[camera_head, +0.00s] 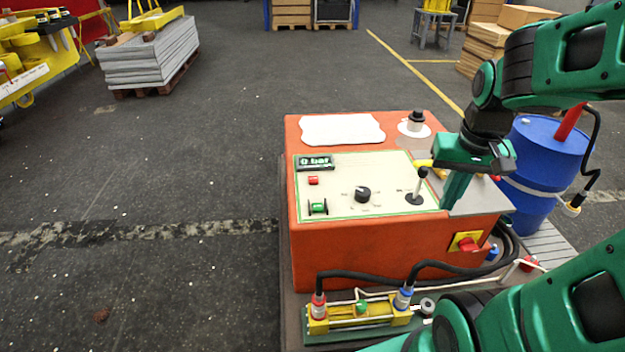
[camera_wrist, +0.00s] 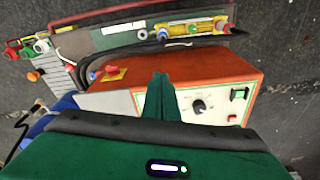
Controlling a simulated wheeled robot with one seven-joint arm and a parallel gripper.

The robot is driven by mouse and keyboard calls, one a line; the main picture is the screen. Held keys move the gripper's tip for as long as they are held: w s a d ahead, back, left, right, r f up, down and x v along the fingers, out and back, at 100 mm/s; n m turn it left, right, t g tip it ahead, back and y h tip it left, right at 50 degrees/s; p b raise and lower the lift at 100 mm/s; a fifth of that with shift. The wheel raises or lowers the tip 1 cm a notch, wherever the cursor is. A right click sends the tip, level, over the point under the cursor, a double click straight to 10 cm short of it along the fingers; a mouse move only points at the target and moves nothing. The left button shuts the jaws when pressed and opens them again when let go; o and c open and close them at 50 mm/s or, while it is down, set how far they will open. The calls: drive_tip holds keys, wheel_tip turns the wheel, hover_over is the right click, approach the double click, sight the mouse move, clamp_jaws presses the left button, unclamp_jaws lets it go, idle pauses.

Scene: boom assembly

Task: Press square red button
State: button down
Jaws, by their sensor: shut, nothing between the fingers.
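The square red button (camera_head: 313,180) sits on the cream panel at the left of the orange control box (camera_head: 350,258), just under the "0 bar" display (camera_head: 315,163). It shows in the wrist view as a small red square (camera_wrist: 239,94) at the panel's right, beside a green switch. My gripper (camera_head: 450,195) is above the right side of the box, pointing down, to the right of the black lever. Its fingers (camera_wrist: 160,95) are shut and empty. It is well to the right of the button, apart from it. The button is in clear view in the head view.
A black knob (camera_head: 363,194), a green switch (camera_head: 318,208) and an upright lever (camera_head: 420,185) stand on the panel. A black round knob (camera_head: 416,121) is at the back. A blue barrel (camera_head: 535,165) stands to the right. The floor left of the box is clear.

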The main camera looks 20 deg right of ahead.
drive_tip(key=w+a+f+n+t, duration=0.1)
drive_tip(key=w+a+f+t, duration=0.1)
drive_tip(key=w, duration=0.8)
drive_tip(key=t+y, duration=0.5)
hover_over(316, 180)
wheel_tip(316, 180, down, 4)
drive_tip(key=shift+r+n, duration=0.1)
drive_tip(key=shift+n, duration=0.2)
drive_tip(key=shift+f, duration=4.4)
drive_tip(key=shift+f, duration=0.15)
drive_tip(key=shift+f, duration=0.25)
